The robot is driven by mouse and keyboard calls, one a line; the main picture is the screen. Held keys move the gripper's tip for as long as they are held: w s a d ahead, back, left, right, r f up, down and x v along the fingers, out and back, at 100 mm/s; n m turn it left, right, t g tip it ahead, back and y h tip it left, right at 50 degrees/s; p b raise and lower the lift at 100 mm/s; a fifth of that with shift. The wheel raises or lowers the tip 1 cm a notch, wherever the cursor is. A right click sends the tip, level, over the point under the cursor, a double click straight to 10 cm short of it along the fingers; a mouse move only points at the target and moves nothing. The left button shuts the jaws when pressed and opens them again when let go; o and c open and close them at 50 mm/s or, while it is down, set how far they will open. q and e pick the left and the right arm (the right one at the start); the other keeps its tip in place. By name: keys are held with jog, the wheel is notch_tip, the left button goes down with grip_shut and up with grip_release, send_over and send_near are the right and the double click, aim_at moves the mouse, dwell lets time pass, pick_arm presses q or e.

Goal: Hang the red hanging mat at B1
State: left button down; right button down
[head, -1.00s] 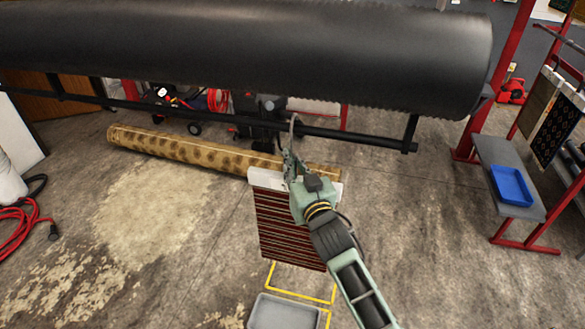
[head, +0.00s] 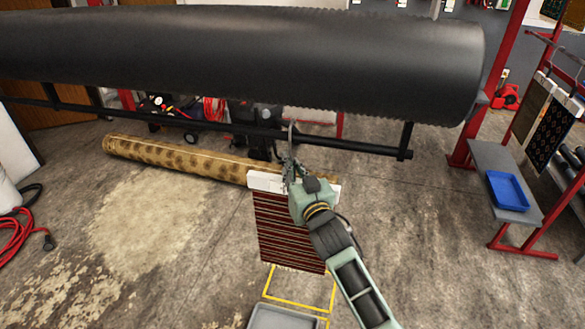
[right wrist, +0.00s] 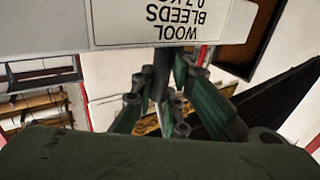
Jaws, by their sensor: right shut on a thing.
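The red hanging mat (head: 285,232) is dark red with thin pale stripes and hangs from a white header bar (head: 263,180). My right gripper (head: 290,172) is shut on this mat at its header, near the middle, and holds it upright above the floor. A hook stands up above the gripper. In the right wrist view the white header (right wrist: 60,25) carries a label (right wrist: 160,20) with upside-down text reading "WOOL BLEEDS". My left gripper is not in view. I cannot make out a B1 mark.
A big black roller (head: 240,65) spans the top, with a black bar (head: 230,130) below it. A rolled patterned rug (head: 170,158) lies behind the mat. At right are a bench with a blue tray (head: 507,190) and other hanging mats (head: 552,133). A grey bin (head: 285,316) is below.

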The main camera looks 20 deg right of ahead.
jog(key=shift+f+b, duration=0.9)
jog(key=shift+f, duration=0.4)
jog(key=c, duration=1.7)
grip_release()
jog(key=shift+o, duration=0.2)
jog(key=shift+f, duration=0.25)
jog(key=s, duration=1.2)
jog(key=s+a+f+g+b, duration=0.1)
jog(key=s+f+g, duration=0.2)
jog(key=f, duration=1)
jog(key=s+f+n+g, duration=0.15)
jog(key=s+f, duration=0.25)
jog(key=f, duration=0.9)
jog(key=s+a+f+g+b, duration=0.1)
jog(key=s+f+g, duration=0.25)
jog(key=f, duration=0.95)
jog(key=s+d+f+g+b, duration=0.1)
jog(key=s+f+g, duration=0.4)
jog(key=s+f, duration=1.3)
jog(key=s+d+f+g, duration=0.1)
jog(key=s+f+g, duration=0.1)
jog(key=s, duration=0.7)
jog(key=s+d+f+g, duration=0.1)
jog(key=s+f+g, duration=0.1)
jog(key=s+f, duration=0.3)
jog(key=s+n, duration=0.1)
jog(key=s, duration=0.3)
jog(key=shift+s+d+f+b, duration=0.15)
jog(key=shift+s+d+b, duration=0.15)
jog(key=shift+b, duration=0.1)
